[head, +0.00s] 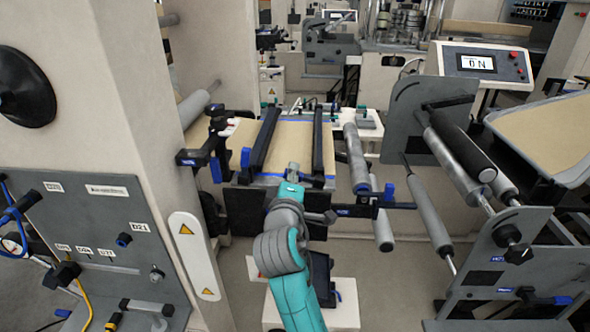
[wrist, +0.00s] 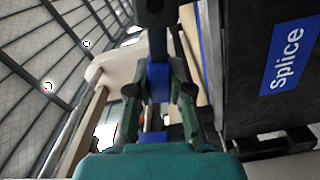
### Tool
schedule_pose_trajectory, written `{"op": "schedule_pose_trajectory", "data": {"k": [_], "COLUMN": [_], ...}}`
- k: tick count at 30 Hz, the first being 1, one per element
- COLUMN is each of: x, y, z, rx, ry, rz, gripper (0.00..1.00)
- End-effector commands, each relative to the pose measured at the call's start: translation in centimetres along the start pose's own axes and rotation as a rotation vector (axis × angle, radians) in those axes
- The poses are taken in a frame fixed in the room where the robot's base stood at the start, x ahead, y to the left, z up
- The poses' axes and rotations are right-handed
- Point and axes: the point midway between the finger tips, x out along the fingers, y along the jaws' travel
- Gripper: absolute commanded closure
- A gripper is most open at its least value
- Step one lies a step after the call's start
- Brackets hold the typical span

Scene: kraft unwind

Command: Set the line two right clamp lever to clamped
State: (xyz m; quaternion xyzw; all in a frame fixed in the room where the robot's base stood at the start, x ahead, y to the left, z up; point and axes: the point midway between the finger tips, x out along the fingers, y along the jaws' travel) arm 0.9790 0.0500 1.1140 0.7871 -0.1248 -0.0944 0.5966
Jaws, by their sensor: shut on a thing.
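The splice table (head: 288,150) has a tan web on top and two long black clamp bars, a left one (head: 262,140) and a right one (head: 318,140). A blue lever (head: 245,157) shows by the left bar's near end. My gripper (head: 292,178) is at the table's near edge, just left of the right bar's near end. In the wrist view my green gripper (wrist: 158,98) is shut on a blue lever (wrist: 158,74) with a dark upper part, which appears to be the right clamp lever. Its pivot and exact angle are hard to make out.
A dark panel with a blue "splice" label (wrist: 285,62) stands close on the right in the wrist view. Grey rollers (head: 357,160) and a blue-and-black bracket (head: 372,205) lie right of the table. A beige column (head: 160,130) stands to the left.

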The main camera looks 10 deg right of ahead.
Motion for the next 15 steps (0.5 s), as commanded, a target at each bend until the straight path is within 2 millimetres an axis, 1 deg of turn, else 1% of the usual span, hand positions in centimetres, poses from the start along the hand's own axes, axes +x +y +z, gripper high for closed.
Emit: {"op": "schedule_pose_trajectory", "data": {"k": [6,15], "x": [0.0,0.0], "y": [-1.1,-1.8], "z": [0.0,0.2], "rx": [-0.15,-0.263], "ry": [0.0,0.001], "rz": [-0.002,-0.001], "gripper": [1.0,1.0]}}
